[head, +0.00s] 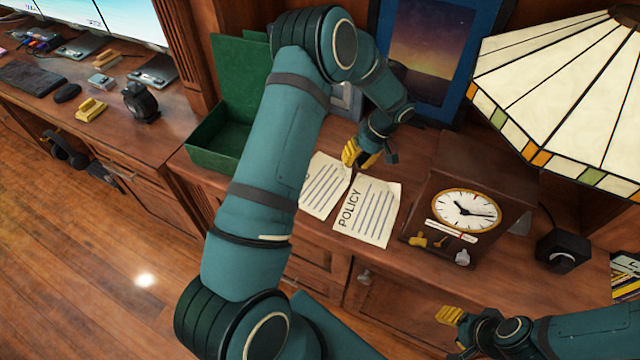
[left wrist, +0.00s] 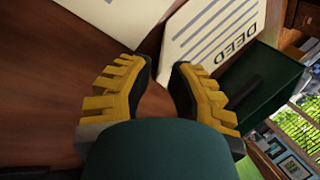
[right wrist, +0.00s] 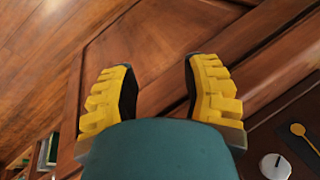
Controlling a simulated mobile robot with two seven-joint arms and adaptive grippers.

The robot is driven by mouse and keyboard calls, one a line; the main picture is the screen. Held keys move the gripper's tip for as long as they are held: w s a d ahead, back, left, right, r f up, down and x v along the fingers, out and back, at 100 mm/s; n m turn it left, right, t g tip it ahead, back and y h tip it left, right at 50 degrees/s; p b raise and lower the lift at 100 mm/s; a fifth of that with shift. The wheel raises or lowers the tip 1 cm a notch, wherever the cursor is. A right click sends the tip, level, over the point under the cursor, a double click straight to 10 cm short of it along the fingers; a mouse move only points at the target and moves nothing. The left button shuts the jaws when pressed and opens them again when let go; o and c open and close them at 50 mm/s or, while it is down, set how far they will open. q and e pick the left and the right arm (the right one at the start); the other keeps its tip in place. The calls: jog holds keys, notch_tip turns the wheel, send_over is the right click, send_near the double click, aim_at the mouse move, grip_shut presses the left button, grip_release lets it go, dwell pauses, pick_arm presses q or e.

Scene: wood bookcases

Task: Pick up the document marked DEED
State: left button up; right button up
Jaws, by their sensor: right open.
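The document marked DEED (left wrist: 208,32) is a white sheet with lines of text. In the left wrist view its near corner lies just beyond the gap between my fingertips, close to the right-hand finger. In the head view the sheet (head: 322,190) lies on the wooden cabinet top, its title mostly hidden by my left arm. My left gripper (head: 360,155) is low over the far end of the papers; in its wrist view its yellow fingers (left wrist: 162,68) stand apart with nothing between them. My right gripper (head: 450,316) is open and empty in front of the cabinet.
The POLICY sheet (head: 368,212) lies right beside the DEED sheet. A green open box (head: 215,140) stands to the left, a wooden clock (head: 440,190) to the right. A stained-glass lamp (head: 560,100) and a framed picture (head: 430,60) stand behind.

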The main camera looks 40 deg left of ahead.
pick_arm(q)
jog(key=shift+x, duration=1.35)
jog(key=shift+o, duration=0.2)
grip_shut()
jog(key=shift+r, duration=0.1)
